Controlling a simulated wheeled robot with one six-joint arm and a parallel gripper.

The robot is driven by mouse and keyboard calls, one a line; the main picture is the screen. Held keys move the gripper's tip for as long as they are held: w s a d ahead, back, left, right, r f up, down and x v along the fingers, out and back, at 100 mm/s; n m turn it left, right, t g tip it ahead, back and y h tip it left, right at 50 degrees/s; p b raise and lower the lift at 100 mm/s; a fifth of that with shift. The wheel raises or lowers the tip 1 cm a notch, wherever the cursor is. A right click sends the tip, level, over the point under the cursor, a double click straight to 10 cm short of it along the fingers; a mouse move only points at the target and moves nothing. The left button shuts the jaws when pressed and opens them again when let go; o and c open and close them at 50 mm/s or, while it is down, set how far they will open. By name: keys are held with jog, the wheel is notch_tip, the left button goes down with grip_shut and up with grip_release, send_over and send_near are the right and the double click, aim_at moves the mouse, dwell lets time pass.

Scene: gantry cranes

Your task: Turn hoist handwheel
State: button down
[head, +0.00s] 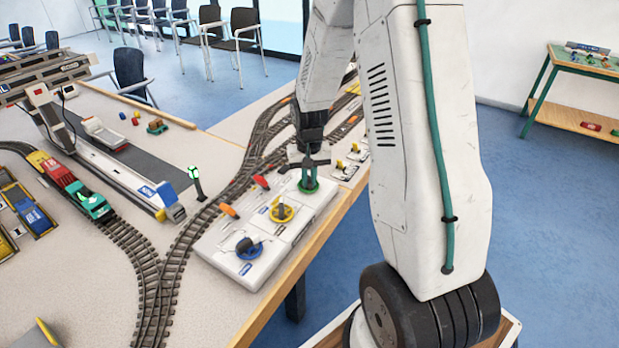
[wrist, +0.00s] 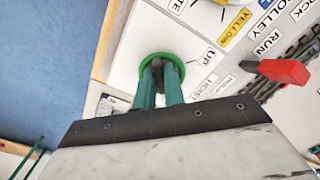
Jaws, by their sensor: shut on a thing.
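The hoist handwheel is the green-ringed control (head: 308,187) at the far right end of the white control panel (head: 216,252). In the wrist view the green ring (wrist: 176,57) shows with "UP" and "HOIST" labels beside it. My gripper (head: 309,179) points down at this control, and its green fingers (wrist: 159,76) are shut on the dark knob (wrist: 157,66) inside the ring. Most of the knob is hidden between the fingers. The gantry crane (head: 45,98) stands at the left of the table.
The panel also has a yellow-ringed control (head: 281,211), a blue-ringed control (head: 248,249), a red lever (head: 261,182) and an orange lever (head: 228,211). Railway tracks (head: 178,263) run beside the panel. Small yellow-handled levers (head: 339,165) stand just beyond my gripper. The table edge is close on the right.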

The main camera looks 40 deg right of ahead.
aim_at(309, 179)
jog(key=c, duration=1.5)
grip_release()
jog(key=shift+r, duration=3.95)
